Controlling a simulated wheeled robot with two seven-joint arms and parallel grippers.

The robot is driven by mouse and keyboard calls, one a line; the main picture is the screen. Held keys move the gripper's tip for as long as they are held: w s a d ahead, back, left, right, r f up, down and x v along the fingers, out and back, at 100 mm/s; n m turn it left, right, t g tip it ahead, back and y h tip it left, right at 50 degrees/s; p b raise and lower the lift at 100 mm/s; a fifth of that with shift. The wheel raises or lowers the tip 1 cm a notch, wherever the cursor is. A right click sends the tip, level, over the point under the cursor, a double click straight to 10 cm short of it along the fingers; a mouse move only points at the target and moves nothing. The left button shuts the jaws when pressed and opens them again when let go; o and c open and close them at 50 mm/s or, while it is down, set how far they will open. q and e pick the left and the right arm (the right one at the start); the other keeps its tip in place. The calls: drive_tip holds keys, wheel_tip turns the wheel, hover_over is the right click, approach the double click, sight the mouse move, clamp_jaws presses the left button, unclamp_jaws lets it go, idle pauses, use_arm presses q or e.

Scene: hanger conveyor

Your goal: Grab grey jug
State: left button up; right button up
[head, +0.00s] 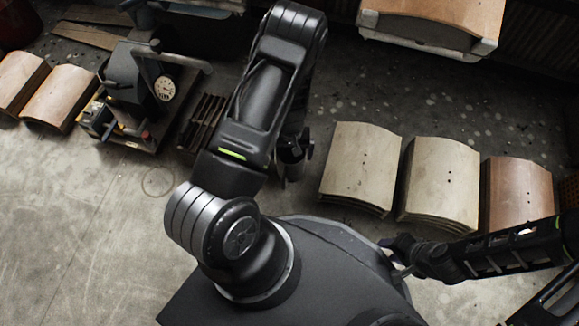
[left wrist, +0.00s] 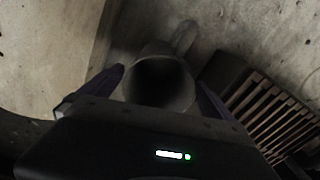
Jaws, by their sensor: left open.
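A grey jug (left wrist: 160,92) shows in the left wrist view with its dark round mouth towards the camera. Its handle (left wrist: 185,38) points to the upper right. My left gripper (head: 293,160) is open, with one finger on each side of the jug in the left wrist view. I cannot tell whether the fingers touch it. In the head view I cannot make out the jug near the left gripper. My right gripper (head: 398,260) is at the lower right of the head view, and its jaws are too small and dark to read.
A slatted dark rack (left wrist: 265,118) stands close to the right of the jug. Stacks of curved wooden panels (head: 362,165) stand to the right of my left arm. A machine with a round dial (head: 164,88) stands at the left. Concrete floor (head: 70,200) is clear at lower left.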

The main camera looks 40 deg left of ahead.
use_arm(q)
wheel_tip(320, 180, down, 5)
drive_tip(key=b, duration=0.3)
drive_tip(key=shift+c, duration=0.3)
idle(0.5)
drive_tip(key=c, duration=1.2)
drive_tip(key=shift+r, duration=0.1)
wheel_tip(320, 180, up, 10)
drive_tip(key=p, duration=0.4)
drive_tip(key=shift+p, duration=0.35)
